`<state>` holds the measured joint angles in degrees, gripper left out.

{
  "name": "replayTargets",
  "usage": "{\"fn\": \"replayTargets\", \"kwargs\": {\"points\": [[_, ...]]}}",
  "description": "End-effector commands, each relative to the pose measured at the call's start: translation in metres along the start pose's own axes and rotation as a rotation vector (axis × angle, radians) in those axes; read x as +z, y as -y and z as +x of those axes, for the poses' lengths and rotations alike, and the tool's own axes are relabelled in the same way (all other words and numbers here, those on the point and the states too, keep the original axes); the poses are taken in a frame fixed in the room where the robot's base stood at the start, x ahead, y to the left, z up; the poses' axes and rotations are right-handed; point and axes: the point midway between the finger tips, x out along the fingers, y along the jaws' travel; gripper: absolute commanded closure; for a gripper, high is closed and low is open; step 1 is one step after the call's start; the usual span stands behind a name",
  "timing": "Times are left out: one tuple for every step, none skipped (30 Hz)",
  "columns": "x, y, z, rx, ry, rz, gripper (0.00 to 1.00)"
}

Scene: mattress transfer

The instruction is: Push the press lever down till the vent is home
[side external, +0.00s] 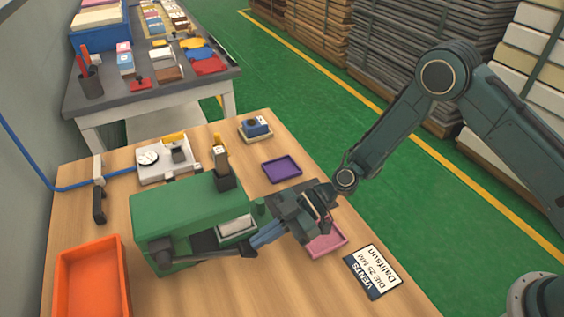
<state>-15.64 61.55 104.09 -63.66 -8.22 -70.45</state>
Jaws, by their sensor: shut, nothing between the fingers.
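The green press (180,212) stands on the wooden table. A dark lever arm (205,243) runs along its near side to a dark knob (248,250) at its right end. My gripper (254,245) comes in from the right, with its fingers shut and empty. The fingertips are at the knob; I cannot tell whether they touch it. The vent and its seat cannot be made out in this view, so how far it is pressed in cannot be seen.
A pink tray (328,245) lies partly under my gripper, beside a vents label card (373,272). A purple tray (281,169), a white gauge unit (165,160) and a blue device (256,127) stand farther back. An orange bin (66,287) is at the near left.

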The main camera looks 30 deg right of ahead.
Motion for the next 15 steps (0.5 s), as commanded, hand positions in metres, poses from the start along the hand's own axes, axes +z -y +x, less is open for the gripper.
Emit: {"fn": "replayTargets", "kwargs": {"points": [[0.0085, 0.0021, 0.006, -0.001, 0.022, -0.002, 1.0], [0.0084, 0.0021, 0.0061, -0.001, 0.021, -0.002, 1.0], [0.0083, 0.002, 0.0062, -0.001, 0.021, -0.003, 1.0], [0.0083, 0.0019, 0.0062, -0.001, 0.021, -0.003, 1.0], [0.0082, 0.0019, 0.0062, -0.001, 0.021, -0.003, 1.0], [0.0082, 0.0017, 0.0062, 0.0, 0.021, -0.003, 1.0], [0.0082, 0.0017, 0.0062, 0.0, 0.021, -0.003, 1.0], [0.0081, 0.0016, 0.0062, 0.0, 0.021, -0.003, 1.0], [0.008, 0.0014, 0.006, 0.0, 0.021, -0.004, 1.0], [0.0078, 0.0013, 0.0058, 0.001, 0.02, -0.004, 1.0], [0.0075, 0.0012, 0.0054, 0.001, 0.02, -0.004, 1.0], [0.007, 0.0011, 0.0046, 0.001, 0.02, -0.004, 1.0], [0.0065, 0.001, 0.0038, 0.002, 0.019, -0.004, 1.0], [0.0059, 0.001, 0.0027, 0.002, 0.019, -0.004, 1.0], [0.0049, 0.0009, 0.0009, 0.002, 0.018, -0.004, 1.0]]}}
